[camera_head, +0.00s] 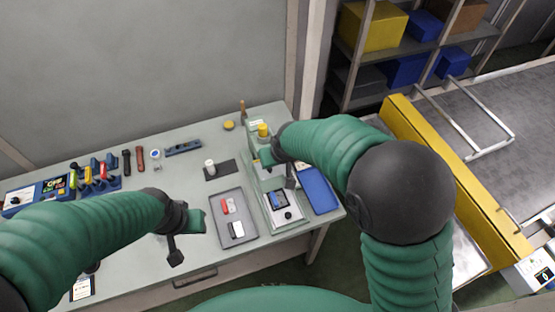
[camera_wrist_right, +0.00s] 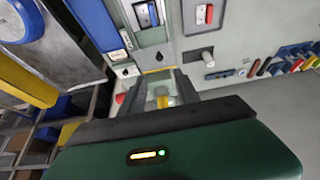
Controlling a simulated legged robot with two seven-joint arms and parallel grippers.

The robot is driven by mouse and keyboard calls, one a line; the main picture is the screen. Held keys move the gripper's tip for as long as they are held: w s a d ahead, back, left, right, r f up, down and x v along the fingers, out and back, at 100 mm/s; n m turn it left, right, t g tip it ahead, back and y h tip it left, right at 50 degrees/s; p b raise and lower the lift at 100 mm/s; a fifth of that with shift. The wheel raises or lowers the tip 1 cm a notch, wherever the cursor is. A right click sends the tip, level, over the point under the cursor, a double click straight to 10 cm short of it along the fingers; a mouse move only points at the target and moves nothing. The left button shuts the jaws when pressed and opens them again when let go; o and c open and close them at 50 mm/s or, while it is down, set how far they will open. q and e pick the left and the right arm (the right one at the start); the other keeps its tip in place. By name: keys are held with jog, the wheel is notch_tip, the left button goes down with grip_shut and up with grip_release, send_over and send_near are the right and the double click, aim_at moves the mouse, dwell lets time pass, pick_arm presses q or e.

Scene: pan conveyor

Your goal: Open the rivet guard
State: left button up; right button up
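The rivet press (camera_head: 262,131), a pale green machine with a yellow cap, stands at the right end of the workbench.
A grey tray (camera_head: 217,205) with red and white parts lies left of the press. A blue tray (camera_head: 319,190) lies right of it. A white cylinder (camera_head: 210,166) stands on a dark mat. Tools line the left bench; a yellow-sided conveyor (camera_head: 455,180) is at right.

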jog(key=v, duration=0.4)
jog(key=s+d+f+m+g+h+b, duration=0.1)
jog(key=s+d+f+m+g+b, duration=0.1)
jog(key=s+d+f+b, duration=0.6)
jog(key=shift+s+d+f+m+h, duration=0.15)
jog(key=shift+s+d+f+m, duration=0.25)
jog(key=shift+s+d+f, duration=1.3)
jog(key=shift+s+d+f+m+h, duration=0.15)
jog(key=shift+s+d+f+m, duration=0.35)
jog(key=shift+s+d, duration=2.3)
jog(key=shift+s+d+f, duration=0.1)
jog(key=shift+d, duration=0.15)
